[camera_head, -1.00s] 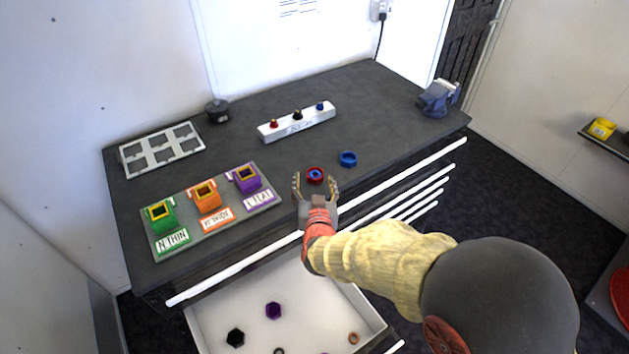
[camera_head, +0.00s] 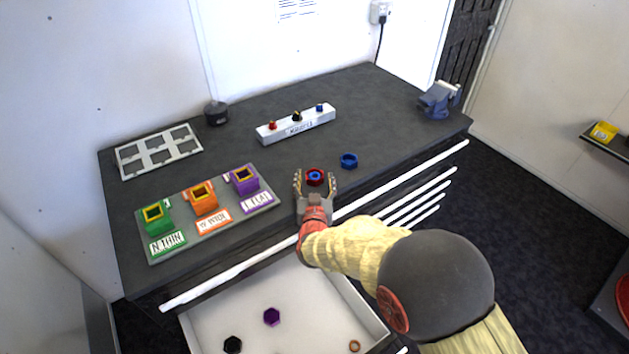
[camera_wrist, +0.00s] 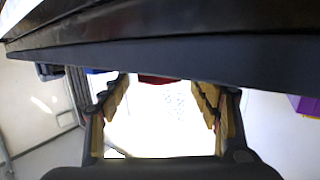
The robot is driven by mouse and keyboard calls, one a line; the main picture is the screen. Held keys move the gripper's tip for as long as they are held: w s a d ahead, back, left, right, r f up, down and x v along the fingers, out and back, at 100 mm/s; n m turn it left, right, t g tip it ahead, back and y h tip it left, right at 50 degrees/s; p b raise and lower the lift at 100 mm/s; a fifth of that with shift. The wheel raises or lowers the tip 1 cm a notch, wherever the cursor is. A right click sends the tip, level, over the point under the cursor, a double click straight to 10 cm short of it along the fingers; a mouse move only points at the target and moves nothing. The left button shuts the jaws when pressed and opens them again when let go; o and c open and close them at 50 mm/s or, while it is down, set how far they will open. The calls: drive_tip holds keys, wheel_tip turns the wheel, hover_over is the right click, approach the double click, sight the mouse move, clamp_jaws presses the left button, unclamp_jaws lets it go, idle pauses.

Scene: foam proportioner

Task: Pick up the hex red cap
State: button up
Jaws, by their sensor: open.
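The red cap (camera_head: 315,172) sits near the front edge of the dark bench, with a small blue piece in its middle. My gripper (camera_head: 315,184) is open at the front edge, its two fingers on either side of the red cap in the head view. In the wrist view, my open fingers (camera_wrist: 160,103) frame a bright gap, and a red piece (camera_wrist: 158,79) shows at the top between them, partly cut off by a dark edge. I cannot tell whether the fingers touch the cap.
A blue ring (camera_head: 349,160) lies just right of the cap. A grey board (camera_head: 208,228) with green, orange and purple holders is to the left. A white block (camera_head: 296,124) with small caps stands behind. An open white drawer (camera_head: 310,312) holding several pieces lies below the bench.

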drive_tip(key=shift+c, duration=1.4)
drive_tip(key=c, duration=1)
